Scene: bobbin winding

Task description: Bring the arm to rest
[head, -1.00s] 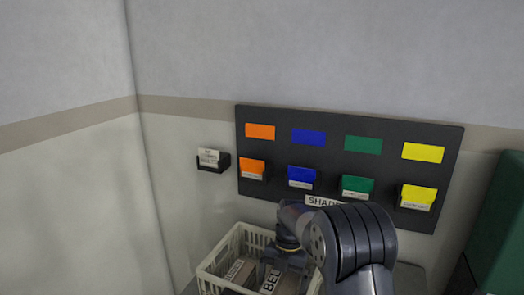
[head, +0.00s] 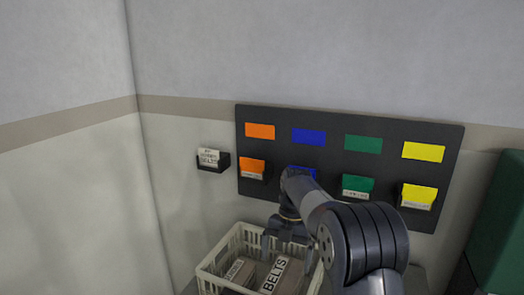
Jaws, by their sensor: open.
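My gripper (head: 285,249) is above the right part of a cream slatted basket (head: 213,268), pointing down. It is open and I see nothing between its fingers. Below it in the basket lies a box labelled BELTS (head: 283,276), with another labelled box (head: 240,272) to its left. My arm comes in from the lower right and covers part of the board and of the basket's right side.
A dark wall board (head: 450,150) has orange, blue, green and yellow patches over card holders in the same colours. A small black holder with a white card (head: 210,159) hangs left of it. A green cabinet (head: 500,225) stands at the right edge.

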